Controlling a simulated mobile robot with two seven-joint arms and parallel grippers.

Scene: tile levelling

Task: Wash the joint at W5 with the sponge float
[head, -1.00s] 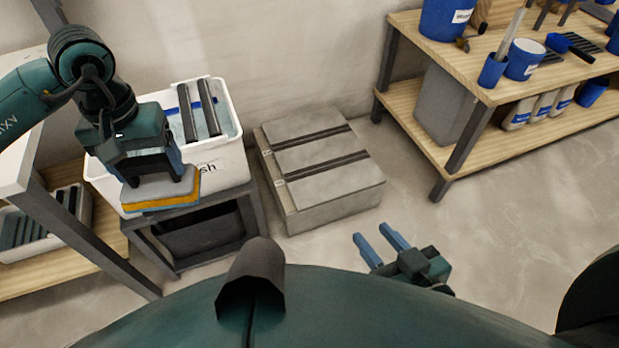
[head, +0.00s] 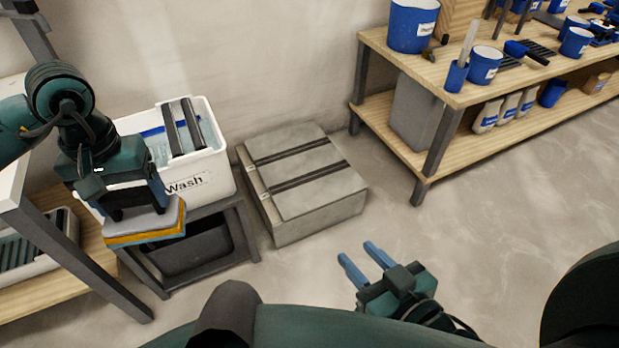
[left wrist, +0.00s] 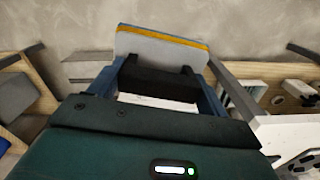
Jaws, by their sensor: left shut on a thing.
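My left gripper (head: 128,212) is shut on the sponge float (head: 148,232), which has a grey plate and an orange-yellow layer under it. It holds the float up in front of the white wash tub at the left of the head view. The float also shows in the left wrist view (left wrist: 165,45), beyond the two fingers. The grip on the float's handle is mostly hidden by the gripper in the head view. My right gripper (head: 363,264) is open and empty, low above the floor. I cannot make out the joint W5 in these views.
The wash tub (head: 205,175) with dark rollers on top stands on a dark stand (head: 245,225). Grey slabs (head: 320,215) with two dark strips lie on the floor beside it. A wooden shelf (head: 400,60) with blue buckets stands at the right. The floor at the right is clear.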

